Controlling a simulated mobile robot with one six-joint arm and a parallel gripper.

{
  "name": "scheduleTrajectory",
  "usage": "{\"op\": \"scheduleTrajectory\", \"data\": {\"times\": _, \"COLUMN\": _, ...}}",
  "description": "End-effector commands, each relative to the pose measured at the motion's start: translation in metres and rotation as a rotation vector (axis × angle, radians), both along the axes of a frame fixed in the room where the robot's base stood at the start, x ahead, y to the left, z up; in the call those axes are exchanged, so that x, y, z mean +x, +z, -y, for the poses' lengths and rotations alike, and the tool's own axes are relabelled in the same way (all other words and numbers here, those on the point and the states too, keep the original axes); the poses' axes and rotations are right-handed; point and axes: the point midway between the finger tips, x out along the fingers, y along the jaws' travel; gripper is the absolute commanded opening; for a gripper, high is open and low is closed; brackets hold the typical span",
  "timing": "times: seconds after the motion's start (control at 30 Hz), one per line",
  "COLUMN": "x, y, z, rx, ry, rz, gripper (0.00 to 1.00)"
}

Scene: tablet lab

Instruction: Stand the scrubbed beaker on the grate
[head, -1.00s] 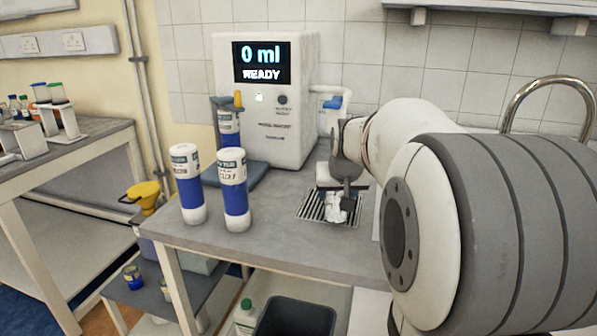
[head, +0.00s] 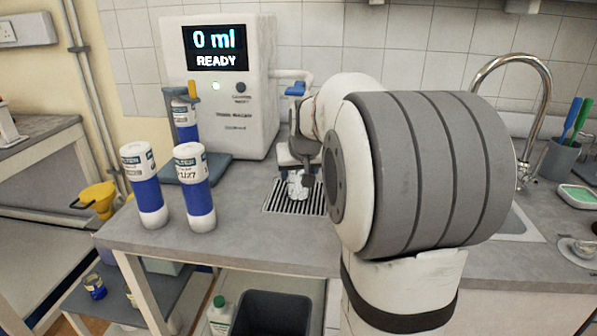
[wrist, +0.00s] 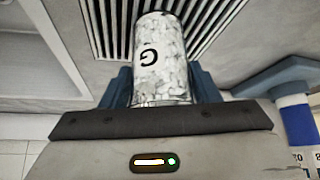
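The beaker (wrist: 162,50) is glassy, with a whitish mottled look and a dark letter G on its side in the wrist view. My gripper (wrist: 162,88) has its blue fingers against both sides of it. In the head view the beaker (head: 297,186) shows small and pale below my gripper (head: 298,168), over the slotted metal grate (head: 273,203). The grate also shows behind the beaker in the wrist view (wrist: 105,25). I cannot tell whether the beaker's base touches the grate. My arm hides the grate's right part in the head view.
A white dispenser (head: 240,115) reading 0 ml READY stands behind the grate. Two blue-and-white cartridges (head: 145,187) (head: 194,190) stand at the left, and another (head: 185,120) sits at the dispenser. A sink tap (head: 545,100) rises at the right. A dark bin (head: 270,314) is below.

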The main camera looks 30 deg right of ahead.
Motion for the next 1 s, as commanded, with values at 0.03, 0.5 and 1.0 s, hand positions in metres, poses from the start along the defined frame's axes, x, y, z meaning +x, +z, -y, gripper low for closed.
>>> {"op": "scheduleTrajectory", "data": {"times": 0.03, "x": 0.0, "y": 0.001, "z": 0.0, "rx": 0.0, "ry": 0.0, "rz": 0.001, "gripper": 0.6}}
{"op": "scheduleTrajectory", "data": {"times": 0.5, "x": 0.0, "y": 0.003, "z": 0.001, "rx": -0.001, "ry": -0.001, "rz": 0.001, "gripper": 0.76}}
{"op": "scheduleTrajectory", "data": {"times": 1.0, "x": -0.046, "y": 0.08, "z": -0.011, "rx": -0.002, "ry": -0.003, "rz": 0.005, "gripper": 0.76}}
